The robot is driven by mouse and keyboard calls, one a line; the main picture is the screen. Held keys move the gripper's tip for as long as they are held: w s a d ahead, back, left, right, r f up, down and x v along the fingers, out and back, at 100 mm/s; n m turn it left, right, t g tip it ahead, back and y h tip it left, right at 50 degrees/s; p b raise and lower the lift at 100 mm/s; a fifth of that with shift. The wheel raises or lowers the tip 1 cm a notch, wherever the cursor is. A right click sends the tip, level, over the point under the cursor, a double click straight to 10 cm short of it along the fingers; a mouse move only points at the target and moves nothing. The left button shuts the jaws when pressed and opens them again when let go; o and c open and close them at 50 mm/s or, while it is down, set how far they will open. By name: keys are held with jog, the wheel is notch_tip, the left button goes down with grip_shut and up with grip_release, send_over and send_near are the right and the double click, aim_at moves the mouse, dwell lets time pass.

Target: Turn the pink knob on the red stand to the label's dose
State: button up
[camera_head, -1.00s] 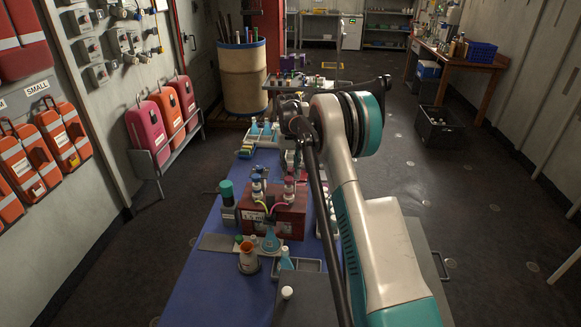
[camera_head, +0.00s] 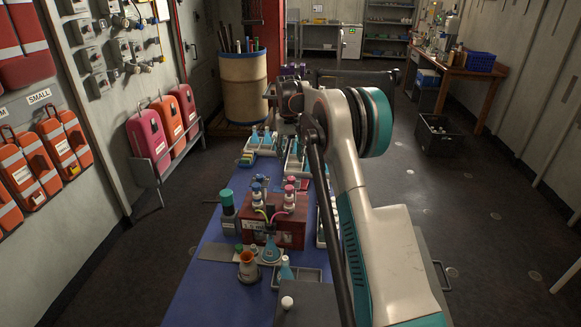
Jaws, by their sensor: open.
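The red stand (camera_head: 291,232) is a box on the blue-covered table, left of my arm. Two pink-topped pieces (camera_head: 290,184) stand at its top right, beside blue-topped ones (camera_head: 257,190). A pink and a yellow-green tube curve down over its front. I cannot tell which pink piece is the knob, nor read its setting. A small pale label (camera_head: 254,226) is on the stand's front, too small to read. My gripper (camera_head: 291,148) hangs beyond the stand, apart from the pink tops, open; its fingers are small and partly hidden by my arm.
A teal-capped bottle (camera_head: 228,205) stands left of the stand. A blue flask (camera_head: 270,250) and an orange-rimmed beaker (camera_head: 248,266) stand in front. Racks of blue-topped flasks (camera_head: 262,143) lie behind. Bare blue cloth (camera_head: 205,290) shows at front left.

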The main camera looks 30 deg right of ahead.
jog(key=shift+r, duration=1.4)
jog(key=s+a+r+n+t+b, duration=0.1)
jog(key=s+a+r, duration=0.35)
jog(key=s, duration=0.25)
jog(key=s+a+r+t+b, duration=0.1)
jog(key=s+a+r, duration=0.3)
jog(key=s+a, duration=0.25)
jog(key=s+a+r+n+t+b, duration=0.1)
jog(key=s+a+r+t+b, duration=0.1)
jog(key=s+a+r, duration=0.35)
jog(key=s+a+f+t, duration=0.1)
jog(key=s+f, duration=0.3)
jog(key=s, duration=0.4)
jog(key=s+a+f+t+b, duration=0.1)
jog(key=s+a+f, duration=0.2)
jog(key=s+f, duration=0.2)
jog(key=s+a+f+n+t+b, duration=0.1)
jog(key=s+f, duration=0.3)
jog(key=s, duration=0.8)
jog(key=shift+a+f, duration=0.3)
jog(key=shift+a, duration=0.45)
